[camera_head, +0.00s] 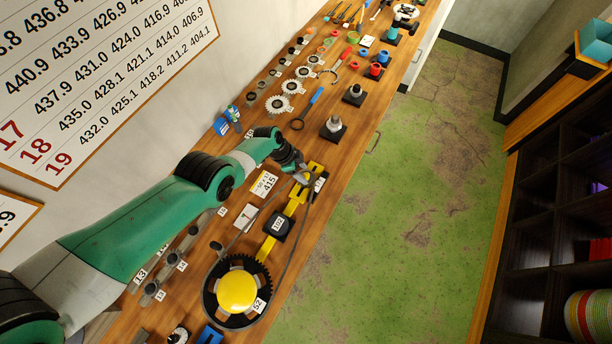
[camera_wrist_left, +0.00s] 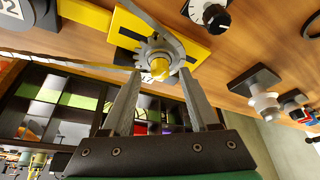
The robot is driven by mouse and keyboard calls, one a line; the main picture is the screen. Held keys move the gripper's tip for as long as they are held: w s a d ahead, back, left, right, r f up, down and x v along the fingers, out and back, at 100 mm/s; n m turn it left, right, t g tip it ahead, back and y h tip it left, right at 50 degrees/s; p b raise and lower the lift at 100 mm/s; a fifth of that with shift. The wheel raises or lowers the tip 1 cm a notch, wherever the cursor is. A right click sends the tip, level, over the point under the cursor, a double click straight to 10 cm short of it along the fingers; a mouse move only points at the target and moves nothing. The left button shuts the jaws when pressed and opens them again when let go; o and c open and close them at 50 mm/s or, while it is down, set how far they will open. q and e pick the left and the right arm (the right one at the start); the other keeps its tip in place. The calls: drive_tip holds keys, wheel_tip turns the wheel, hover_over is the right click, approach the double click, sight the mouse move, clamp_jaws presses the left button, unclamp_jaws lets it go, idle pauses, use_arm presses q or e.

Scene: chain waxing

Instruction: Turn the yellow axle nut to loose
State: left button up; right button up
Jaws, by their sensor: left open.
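The yellow axle nut (camera_wrist_left: 160,68) sits at the centre of a small grey sprocket (camera_wrist_left: 158,52) in the left wrist view. The sprocket is mounted at a yellow plate (camera_wrist_left: 185,42), with a chain running past it. My left gripper (camera_head: 301,176) is at the far end of the yellow stand in the head view. In the left wrist view its two fingers (camera_wrist_left: 158,80) are open, one on each side of the nut, with a gap on both sides. In the head view the arm and gripper largely hide the nut. My right gripper is not in view.
A white dial with a black knob (camera_wrist_left: 208,14) is beside the yellow plate. The large chainring with a yellow cap (camera_head: 238,291) stands at the near end. A label card (camera_head: 264,184) lies left of the stand. Sprockets and tools line the far bench (camera_head: 345,165).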

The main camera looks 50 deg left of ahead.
use_arm(q)
drive_tip(key=shift+x, duration=0.75)
drive_tip(key=shift+r, duration=0.1)
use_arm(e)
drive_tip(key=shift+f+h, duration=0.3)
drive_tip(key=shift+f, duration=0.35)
use_arm(q)
clamp_jaws()
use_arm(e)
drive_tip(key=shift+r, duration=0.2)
